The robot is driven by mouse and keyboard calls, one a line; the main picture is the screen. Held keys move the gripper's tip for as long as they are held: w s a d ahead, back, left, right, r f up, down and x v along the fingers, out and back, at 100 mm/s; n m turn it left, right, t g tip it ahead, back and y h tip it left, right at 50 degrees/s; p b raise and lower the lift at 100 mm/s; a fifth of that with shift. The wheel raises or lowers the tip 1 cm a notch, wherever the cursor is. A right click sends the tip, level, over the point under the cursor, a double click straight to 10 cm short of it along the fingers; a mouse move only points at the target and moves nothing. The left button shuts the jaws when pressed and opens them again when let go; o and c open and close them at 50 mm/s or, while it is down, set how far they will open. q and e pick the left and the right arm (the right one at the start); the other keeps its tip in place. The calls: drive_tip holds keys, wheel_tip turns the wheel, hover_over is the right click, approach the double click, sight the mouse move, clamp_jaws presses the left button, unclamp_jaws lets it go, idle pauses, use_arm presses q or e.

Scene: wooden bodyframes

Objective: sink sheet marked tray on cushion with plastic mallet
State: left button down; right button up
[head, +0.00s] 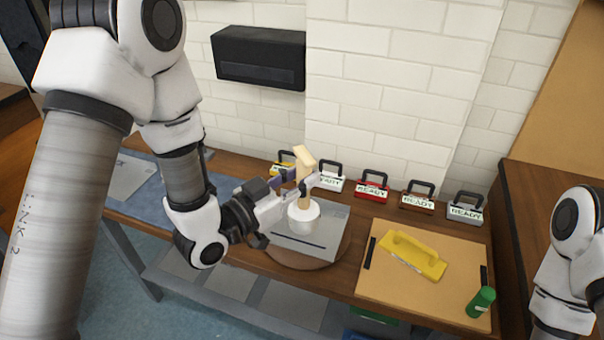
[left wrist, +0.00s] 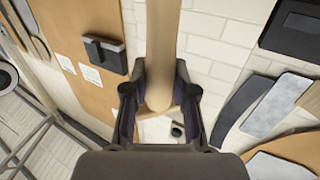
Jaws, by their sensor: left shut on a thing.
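My left gripper (head: 290,192) is shut on the wooden handle of the plastic mallet, whose white cylindrical head (head: 303,217) is below the fingers. The pale handle (left wrist: 163,45) runs between the two fingers in the left wrist view. A grey metal sheet (head: 322,222) with a dark line near its front edge lies on a round brown cushion (head: 342,262). The mallet head is over the sheet's middle; whether it touches cannot be told. The gripper and mallet hide part of the sheet. My right gripper is out of view; only part of its arm shows at the right edge.
A tan board (head: 412,286) on the right holds a yellow handled tool (head: 414,256) and a green cylinder (head: 480,302). Several padlock-shaped blocks, some reading READY, including a red one (head: 371,188), line the back. Another grey sheet (head: 125,178) lies at left.

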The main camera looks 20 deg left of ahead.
sight(307, 158)
use_arm(q)
drive_tip(key=w+r, duration=0.1)
drive_tip(key=w+r+p, duration=0.1)
drive_tip(key=w, duration=0.1)
drive_tip(key=shift+w, duration=0.15)
drive_tip(key=w+a+r+p, duration=0.1)
drive_tip(key=w+r+p, duration=0.1)
drive_tip(key=w+p, duration=0.35)
wheel_tip(307, 158, down, 6)
drive_tip(key=a+p, duration=0.1)
drive_tip(key=shift+a, duration=0.3)
drive_tip(key=shift+s, duration=0.2)
drive_tip(key=shift+f, duration=0.1)
